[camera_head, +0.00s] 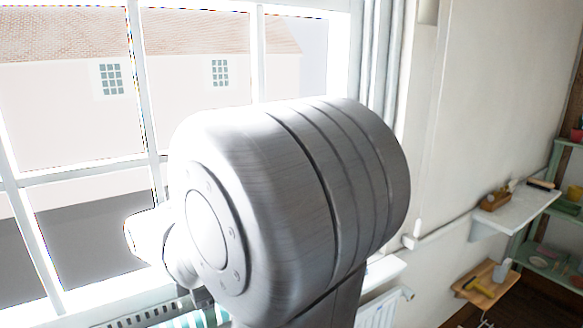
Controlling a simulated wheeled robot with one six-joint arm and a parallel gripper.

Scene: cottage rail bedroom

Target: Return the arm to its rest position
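A large brushed-metal joint of my arm fills the middle of the head view, close to the camera and in front of the window. A smaller part of my arm, washed out by the light, shows at its lower left. My gripper is not visible, so I cannot see whether it is open, shut or holding something.
A bright paned window (153,150) is behind my arm. A radiator (376,311) is below at the right. A white wall shelf (513,212) and a wooden shelf (487,283) carry small items. Green shelving (550,160) stands at the far right. Bare wall (470,110) lies between.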

